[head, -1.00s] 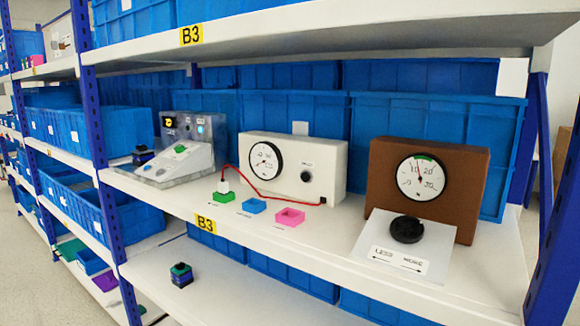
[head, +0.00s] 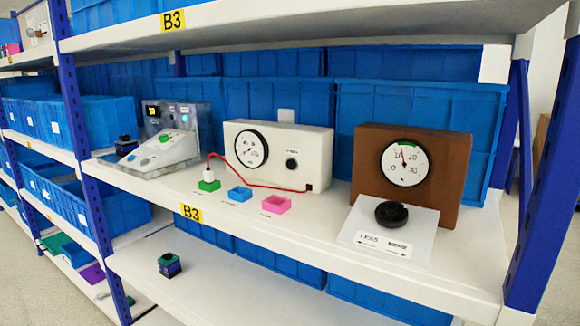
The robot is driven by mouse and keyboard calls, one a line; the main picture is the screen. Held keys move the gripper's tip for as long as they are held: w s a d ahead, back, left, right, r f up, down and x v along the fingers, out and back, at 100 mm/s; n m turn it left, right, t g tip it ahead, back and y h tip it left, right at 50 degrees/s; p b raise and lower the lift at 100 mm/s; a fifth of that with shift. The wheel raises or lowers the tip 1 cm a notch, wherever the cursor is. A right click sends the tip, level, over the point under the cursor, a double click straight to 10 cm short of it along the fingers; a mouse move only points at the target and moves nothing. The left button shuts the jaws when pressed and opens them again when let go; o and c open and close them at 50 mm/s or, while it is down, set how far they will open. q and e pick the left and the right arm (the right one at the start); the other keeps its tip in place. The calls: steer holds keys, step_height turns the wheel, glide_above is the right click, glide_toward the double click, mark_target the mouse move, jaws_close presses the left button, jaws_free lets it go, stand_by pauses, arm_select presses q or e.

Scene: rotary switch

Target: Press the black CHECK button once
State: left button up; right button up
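The black button (head: 292,164) is a small round knob on the right of the front of a white box (head: 313,148), with a small label above it that is too small to read. A white dial gauge (head: 250,148) with a black rim sits to its left on the same box. A red cable (head: 262,186) runs from the box's lower right to a white plug (head: 209,174) in the green socket (head: 209,186). Neither of my grippers is in view.
Blue (head: 240,194) and pink (head: 276,204) sockets lie on the shelf in front. A brown box (head: 447,170) with a gauge and a black rotary knob (head: 391,214) stands at right. A grey console (head: 166,150) is at left. An upper shelf (head: 340,22) overhangs.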

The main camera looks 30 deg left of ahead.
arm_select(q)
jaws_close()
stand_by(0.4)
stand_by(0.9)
